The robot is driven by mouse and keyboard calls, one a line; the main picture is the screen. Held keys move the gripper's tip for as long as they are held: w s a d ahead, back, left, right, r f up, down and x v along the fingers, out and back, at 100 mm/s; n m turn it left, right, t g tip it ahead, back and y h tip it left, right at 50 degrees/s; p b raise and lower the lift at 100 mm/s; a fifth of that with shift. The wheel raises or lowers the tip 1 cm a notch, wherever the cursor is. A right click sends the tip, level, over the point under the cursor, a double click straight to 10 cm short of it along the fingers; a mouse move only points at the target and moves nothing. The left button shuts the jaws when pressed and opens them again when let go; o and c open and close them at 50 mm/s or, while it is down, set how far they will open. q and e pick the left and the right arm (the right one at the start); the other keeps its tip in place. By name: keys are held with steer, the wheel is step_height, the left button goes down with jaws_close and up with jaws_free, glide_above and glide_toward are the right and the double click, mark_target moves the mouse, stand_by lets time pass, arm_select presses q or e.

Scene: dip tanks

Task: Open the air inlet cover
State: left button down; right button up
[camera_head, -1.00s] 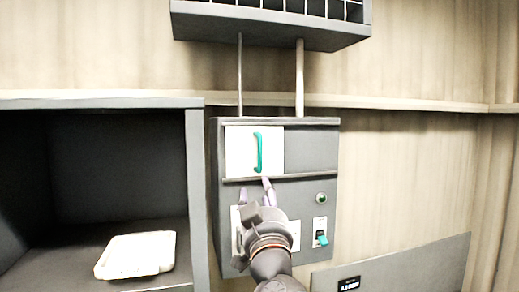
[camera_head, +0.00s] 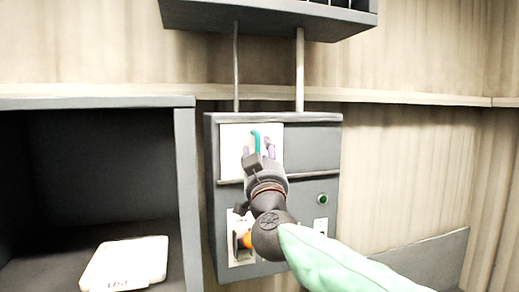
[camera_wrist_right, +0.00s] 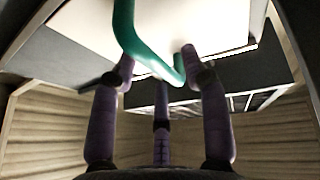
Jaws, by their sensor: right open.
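The air inlet cover (camera_head: 234,138) is a white panel on the upper left of the grey wall box. It carries a green upright bar handle (camera_head: 256,138), and it appears shut. My right gripper (camera_head: 258,152) is open in front of the cover, with its purple fingers to both sides of the handle's lower part. In the right wrist view the green handle (camera_wrist_right: 143,50) runs between the open fingers (camera_wrist_right: 160,75), close to them. I cannot tell whether any finger touches it. The white cover (camera_wrist_right: 200,22) fills the top of that view. My left gripper is not in view.
The grey box (camera_head: 312,150) has a green round button (camera_head: 323,199) on its right and a white plate with an orange part (camera_head: 245,240) lower left. A dark open cabinet (camera_head: 186,190) stands at left with a white item (camera_head: 125,262) inside. A slotted grey unit (camera_head: 270,14) hangs above.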

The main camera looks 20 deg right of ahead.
steer(key=shift+w+d, duration=0.1)
steer(key=shift+w, duration=0.6)
steer(key=shift+s, duration=0.1)
steer(key=shift+s, duration=0.1)
jaws_close()
steer(key=d+b, duration=0.1)
steer(key=d, duration=0.8)
steer(key=d+b, duration=0.1)
steer(key=d, duration=0.4)
steer(key=shift+w+d+f+b, duration=0.1)
steer(key=shift+w+d+b, duration=0.1)
steer(key=shift+w+b, duration=0.1)
steer(key=shift+d, duration=0.8)
jaws_free()
steer(key=shift+w, duration=0.1)
